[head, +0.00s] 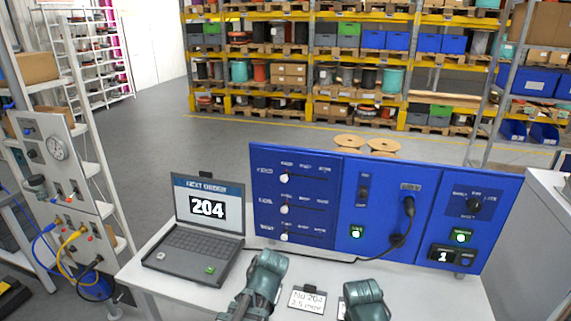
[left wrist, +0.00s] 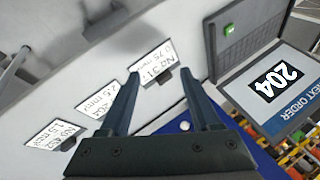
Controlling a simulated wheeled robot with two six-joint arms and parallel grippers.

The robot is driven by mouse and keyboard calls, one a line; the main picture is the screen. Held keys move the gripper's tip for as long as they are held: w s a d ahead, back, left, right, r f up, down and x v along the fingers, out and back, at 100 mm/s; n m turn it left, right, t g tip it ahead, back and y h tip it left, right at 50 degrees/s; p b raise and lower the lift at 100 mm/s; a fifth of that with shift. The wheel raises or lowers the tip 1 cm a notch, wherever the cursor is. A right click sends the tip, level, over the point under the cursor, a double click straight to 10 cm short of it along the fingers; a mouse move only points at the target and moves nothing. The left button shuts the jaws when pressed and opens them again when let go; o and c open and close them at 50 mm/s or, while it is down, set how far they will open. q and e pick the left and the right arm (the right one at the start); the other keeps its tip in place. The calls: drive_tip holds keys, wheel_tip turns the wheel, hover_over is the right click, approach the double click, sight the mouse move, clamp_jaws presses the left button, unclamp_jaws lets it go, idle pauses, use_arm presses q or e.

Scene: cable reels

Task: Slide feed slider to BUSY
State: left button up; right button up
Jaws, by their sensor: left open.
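The blue control panel (head: 300,228) stands at the back of the white table. Its left section has three horizontal slots, each with a white knob near its left end. The top knob (head: 284,177) is on the row whose label seems to read FEED; the position labels are too small to read surely. My left gripper (left wrist: 161,78) is open and empty in the left wrist view, above the table and label cards. Its fingers are not clear in the head view, where my left arm ends low in front of the panel. My right gripper's fingers are out of view.
A laptop (head: 205,240) showing NEXT ORDER 204 stands left of the panel. A card (head: 307,299) marked No 204 lies between my arms. A black cable (head: 404,232) hangs on the panel's middle section. Several label cards (left wrist: 152,63) show below my left gripper.

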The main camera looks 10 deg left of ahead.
use_arm(q)
drive_tip(key=w+a+r+m+t+y, duration=0.45)
drive_tip(key=w+r+m+t, duration=0.25)
drive_tip(key=w+r+m, duration=0.35)
drive_tip(key=w+d+r+m+t+h, duration=0.3)
drive_tip(key=r+m, duration=0.6)
drive_tip(key=m, duration=0.8)
drive_tip(key=d+t+h, duration=0.2)
drive_tip(key=d+t, duration=0.1)
drive_tip(key=d, duration=0.1)
drive_tip(key=shift+d+r+t, duration=0.3)
drive_tip(key=shift+r, duration=0.05)
